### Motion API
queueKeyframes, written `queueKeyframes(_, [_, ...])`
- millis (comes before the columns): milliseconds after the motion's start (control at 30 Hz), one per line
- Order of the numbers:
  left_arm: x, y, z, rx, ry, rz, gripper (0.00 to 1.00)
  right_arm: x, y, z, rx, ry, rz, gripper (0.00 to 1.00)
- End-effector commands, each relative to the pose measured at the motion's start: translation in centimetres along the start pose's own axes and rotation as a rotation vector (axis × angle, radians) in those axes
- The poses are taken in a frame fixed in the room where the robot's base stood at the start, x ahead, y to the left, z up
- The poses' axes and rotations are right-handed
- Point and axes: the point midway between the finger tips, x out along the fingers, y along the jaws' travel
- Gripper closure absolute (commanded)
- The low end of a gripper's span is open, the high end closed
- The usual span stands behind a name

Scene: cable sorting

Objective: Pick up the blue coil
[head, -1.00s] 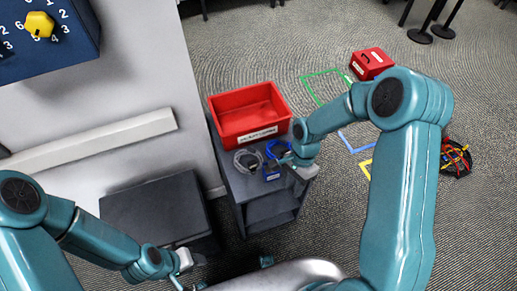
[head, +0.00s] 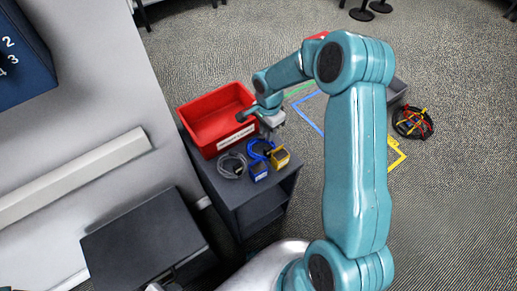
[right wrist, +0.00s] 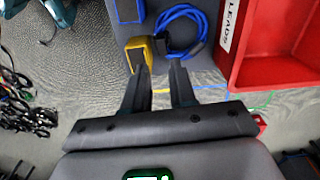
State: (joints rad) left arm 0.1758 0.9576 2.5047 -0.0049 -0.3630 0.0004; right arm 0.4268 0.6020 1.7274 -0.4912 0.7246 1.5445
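The blue coil (head: 259,146) lies on the grey cart top in front of the red bin, between a grey coil and a yellow block. In the right wrist view the blue coil (right wrist: 182,28) lies beyond the fingertips, its loop around bare cart surface. My right gripper (head: 270,125) is above the cart near the bin's front corner, just behind the coil. In the right wrist view the right gripper (right wrist: 158,68) is open with nothing between its fingers. Of my left gripper, at most a small pale piece shows at the bottom edge of the head view.
The red bin (head: 248,126) stands on the cart's back. A grey coil (head: 232,166), a blue block (head: 258,171) and a yellow block (head: 280,158) crowd the blue coil. A dark cabinet (head: 145,237) stands left; a tangled cable bundle (head: 412,122) lies on the floor right.

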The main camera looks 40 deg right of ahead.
Motion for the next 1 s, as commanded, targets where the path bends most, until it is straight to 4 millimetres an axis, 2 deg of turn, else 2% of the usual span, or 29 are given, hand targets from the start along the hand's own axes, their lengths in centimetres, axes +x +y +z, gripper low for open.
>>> queueKeyframes(100, [0.0, 0.0, 0.0, 0.000, 0.000, 0.000, 0.57, 2.5, 0.0, 0.1, -0.001, -0.001, 0.002, 0.74])
queueKeyframes(367, [-0.2, 0.1, 0.0, 0.000, 0.000, 0.000, 0.57, 4.7, -0.4, 0.2, -0.003, -0.001, 0.001, 0.74])
queueKeyframes(600, [-0.6, 0.2, 0.0, 0.000, 0.000, 0.000, 0.57, 8.5, -0.7, -0.3, -0.006, -0.003, 0.002, 0.74])
queueKeyframes(733, [-0.7, 0.2, 0.0, 0.000, 0.000, 0.000, 0.57, 9.3, -0.8, -0.3, -0.006, -0.002, -0.002, 0.74])
queueKeyframes(933, [-0.6, 0.2, 0.0, 0.000, 0.000, 0.000, 0.57, 9.4, -0.8, -0.3, -0.006, -0.002, -0.003, 0.74])
queueKeyframes(1000, [-0.6, 0.2, 0.0, 0.000, 0.000, 0.000, 0.57, 9.4, -0.8, -0.3, -0.006, -0.002, -0.002, 0.97])
